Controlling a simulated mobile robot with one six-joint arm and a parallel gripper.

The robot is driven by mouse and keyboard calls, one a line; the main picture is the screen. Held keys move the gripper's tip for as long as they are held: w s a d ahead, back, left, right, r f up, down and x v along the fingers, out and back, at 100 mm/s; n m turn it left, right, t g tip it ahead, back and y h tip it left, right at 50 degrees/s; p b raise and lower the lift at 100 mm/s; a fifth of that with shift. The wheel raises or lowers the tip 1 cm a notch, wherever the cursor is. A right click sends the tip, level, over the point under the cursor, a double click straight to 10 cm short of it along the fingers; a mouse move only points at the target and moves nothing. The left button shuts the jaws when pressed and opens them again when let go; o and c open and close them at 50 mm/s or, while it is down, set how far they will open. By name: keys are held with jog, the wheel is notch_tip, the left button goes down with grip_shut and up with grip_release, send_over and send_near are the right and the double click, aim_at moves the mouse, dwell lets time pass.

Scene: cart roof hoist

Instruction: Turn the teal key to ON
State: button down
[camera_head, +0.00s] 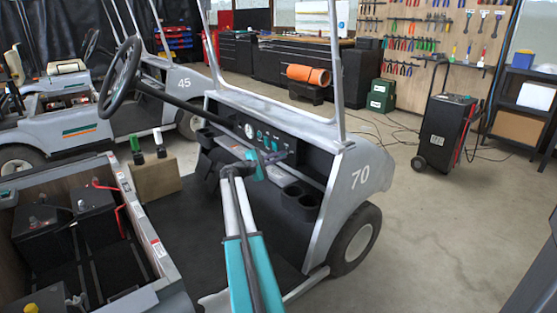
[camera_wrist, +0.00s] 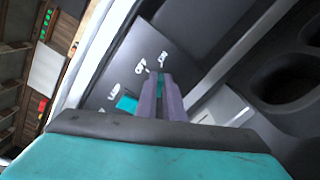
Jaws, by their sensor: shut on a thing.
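My gripper (camera_wrist: 161,84) is shut on the teal key (camera_wrist: 160,87), which shows as a small teal patch between its two grey-purple fingers at the dark dash panel. In the head view my gripper (camera_head: 282,156) reaches the right part of the dashboard (camera_head: 243,120) of the grey cart marked 70, and the key is hidden there.
Another teal part (camera_wrist: 127,103) sits on the panel left of the fingers. Cup holders (camera_head: 298,200) lie below and right of my gripper. The steering wheel (camera_head: 121,78) is at the left, and a windshield post (camera_head: 336,75) rises behind the dash.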

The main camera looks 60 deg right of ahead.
jog(key=shift+w, duration=0.1)
jog(key=c, duration=1.9)
grip_release()
jog(key=shift+o, duration=0.2)
jog(key=p+v, duration=0.1)
jog(key=v, duration=1.2)
jog(key=shift+a, duration=0.4)
